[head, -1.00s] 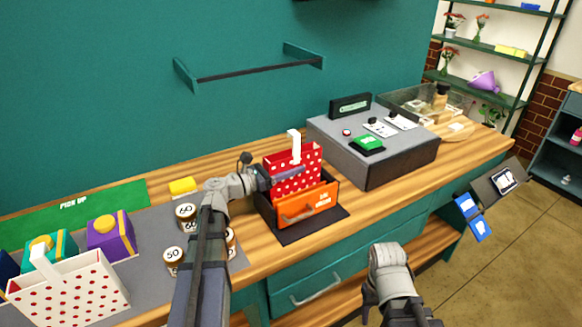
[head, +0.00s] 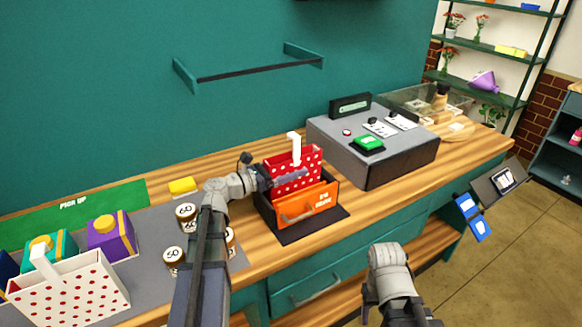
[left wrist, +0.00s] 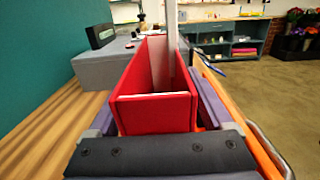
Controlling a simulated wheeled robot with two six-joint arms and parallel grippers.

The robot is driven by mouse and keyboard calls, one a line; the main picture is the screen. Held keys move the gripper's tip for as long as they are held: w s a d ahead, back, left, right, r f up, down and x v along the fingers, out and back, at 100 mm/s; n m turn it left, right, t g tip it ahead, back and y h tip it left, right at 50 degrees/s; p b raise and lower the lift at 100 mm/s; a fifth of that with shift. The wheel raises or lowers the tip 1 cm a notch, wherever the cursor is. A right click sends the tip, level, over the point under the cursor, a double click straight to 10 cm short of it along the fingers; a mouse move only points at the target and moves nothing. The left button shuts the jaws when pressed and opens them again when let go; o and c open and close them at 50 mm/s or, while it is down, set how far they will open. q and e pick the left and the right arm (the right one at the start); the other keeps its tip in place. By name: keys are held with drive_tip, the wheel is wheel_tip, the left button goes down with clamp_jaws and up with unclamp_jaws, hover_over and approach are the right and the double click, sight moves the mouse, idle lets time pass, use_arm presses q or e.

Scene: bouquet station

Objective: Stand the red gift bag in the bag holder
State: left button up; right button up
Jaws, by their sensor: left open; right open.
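The red gift bag (head: 312,160) with white dots and a white handle stands upright inside the bag holder (head: 318,200), a dark tray with an orange front. The front hides the bag's lower part. My left gripper (head: 291,179) is at the bag, just above the holder's front. In the left wrist view its open fingers lie on either side of the red bag (left wrist: 155,112); whether either finger touches it is hard to tell. My right gripper (head: 370,304) is open and empty, low in front of the counter.
A grey console (head: 350,160) with a green button stands right of the holder. Several jars (head: 185,216), a yellow block (head: 183,186) and a white dotted bag (head: 75,292) are to the left. The wooden counter (head: 420,181) has clear room in front of the console.

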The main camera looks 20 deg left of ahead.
use_arm(q)
drive_tip(key=v, duration=0.8)
drive_tip(key=shift+r, duration=0.1)
idle(0.5)
